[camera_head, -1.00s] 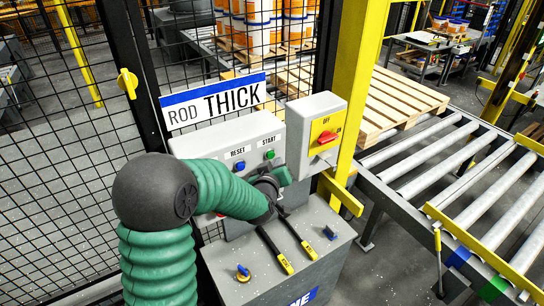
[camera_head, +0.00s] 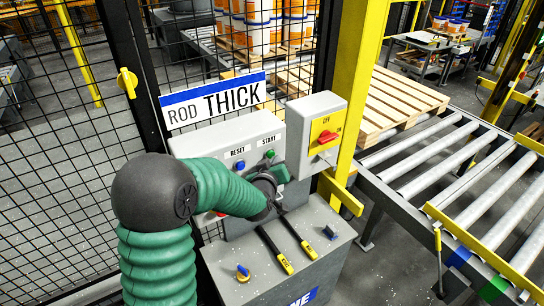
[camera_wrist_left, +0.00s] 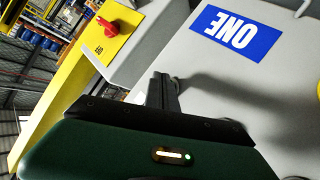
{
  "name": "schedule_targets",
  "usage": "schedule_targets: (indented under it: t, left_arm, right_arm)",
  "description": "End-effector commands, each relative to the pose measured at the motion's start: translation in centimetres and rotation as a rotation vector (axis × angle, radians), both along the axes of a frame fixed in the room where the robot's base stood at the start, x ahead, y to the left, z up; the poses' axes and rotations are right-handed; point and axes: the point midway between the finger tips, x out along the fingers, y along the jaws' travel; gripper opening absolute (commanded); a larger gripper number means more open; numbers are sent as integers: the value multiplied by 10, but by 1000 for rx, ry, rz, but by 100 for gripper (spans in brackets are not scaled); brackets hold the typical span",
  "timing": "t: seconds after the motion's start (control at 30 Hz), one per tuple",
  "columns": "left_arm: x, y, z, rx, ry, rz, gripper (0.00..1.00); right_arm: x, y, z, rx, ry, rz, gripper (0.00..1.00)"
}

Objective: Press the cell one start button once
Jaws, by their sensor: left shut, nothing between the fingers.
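The green start button (camera_head: 270,154) sits under the START label on a grey control box, right of the blue reset button (camera_head: 240,165). My left arm reaches in from the left, and its dark wrist and green hand (camera_head: 280,174) are just below the start button in the head view. My right gripper is out of view.
A grey switch box with a red rotary switch (camera_head: 327,137) on a yellow plate stands close on the right. The console below carries two yellow-ended black bars (camera_head: 285,262) and small knobs. A mesh fence (camera_head: 60,130) is behind, and a roller conveyor (camera_head: 440,170) right.

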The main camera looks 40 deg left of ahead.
Motion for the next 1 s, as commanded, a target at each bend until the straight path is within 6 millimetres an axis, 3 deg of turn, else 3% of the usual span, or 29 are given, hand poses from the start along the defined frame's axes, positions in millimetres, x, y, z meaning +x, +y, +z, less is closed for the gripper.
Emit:
schedule_targets:
  t: [1.0]
  left_arm:
    - [3,9,1,1,-2,1,0]
  right_arm:
    - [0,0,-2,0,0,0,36]
